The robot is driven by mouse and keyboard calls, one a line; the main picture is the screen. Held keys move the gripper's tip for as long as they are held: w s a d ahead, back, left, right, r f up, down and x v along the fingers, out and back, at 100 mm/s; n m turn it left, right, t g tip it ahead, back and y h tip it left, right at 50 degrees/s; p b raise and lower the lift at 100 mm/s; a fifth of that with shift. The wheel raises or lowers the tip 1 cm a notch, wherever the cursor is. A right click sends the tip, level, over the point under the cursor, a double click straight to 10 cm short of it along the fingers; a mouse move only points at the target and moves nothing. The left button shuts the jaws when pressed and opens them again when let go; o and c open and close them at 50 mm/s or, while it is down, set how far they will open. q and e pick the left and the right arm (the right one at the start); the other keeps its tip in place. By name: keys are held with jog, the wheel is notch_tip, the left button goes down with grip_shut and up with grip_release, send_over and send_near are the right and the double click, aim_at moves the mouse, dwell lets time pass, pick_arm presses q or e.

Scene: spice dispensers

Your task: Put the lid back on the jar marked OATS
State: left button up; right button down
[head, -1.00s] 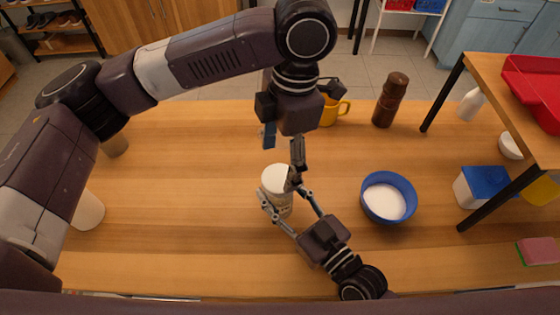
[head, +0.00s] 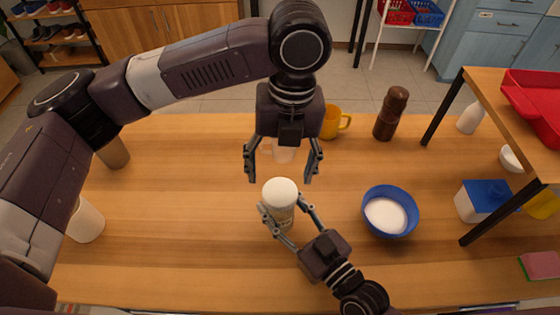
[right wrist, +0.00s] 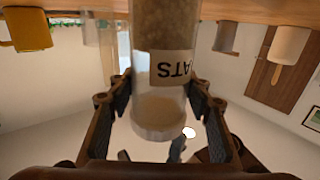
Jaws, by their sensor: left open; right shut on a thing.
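The OATS jar (head: 283,218) stands upright on the table, and a white lid (head: 280,191) sits on its top. In the right wrist view the picture is upside down; the jar (right wrist: 165,30) shows part of its label, reading "ATS", and its pale top end (right wrist: 160,125) points down in that picture. My right gripper (head: 284,222) is shut around the jar's side, with a finger on each side in the wrist view (right wrist: 163,95). My left gripper (head: 280,178) is open and empty just above and behind the lid, apart from it.
A blue bowl of white powder (head: 388,213) stands right of the jar. A clear cup (head: 284,152), a yellow mug (head: 330,124) and a brown grinder (head: 391,113) stand behind. A raised wooden shelf (head: 500,120) is at right. The table left of the jar is mostly clear.

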pick_arm(q)
jog(key=n, duration=0.3)
jog(key=shift+r, duration=0.1)
jog(key=n, duration=0.5)
jog(key=shift+r, duration=0.15)
jog(key=n, duration=0.5)
jog(key=shift+r, duration=0.15)
jog(key=n, duration=0.5)
jog(key=shift+r+h, duration=0.15)
jog(key=shift+h, duration=0.15)
jog(key=n, duration=0.5)
jog(key=shift+a+r, duration=0.1)
jog(key=shift+r, duration=0.05)
jog(key=n, duration=0.3)
jog(key=shift+r+n, duration=0.1)
jog(key=shift+n, duration=0.2)
jog(key=n, duration=0.4)
jog(key=shift+r+n, duration=0.15)
jog(key=shift+n, duration=0.25)
jog(key=n, duration=0.4)
jog(key=shift+s+r, duration=0.1)
jog(key=shift+r, duration=0.05)
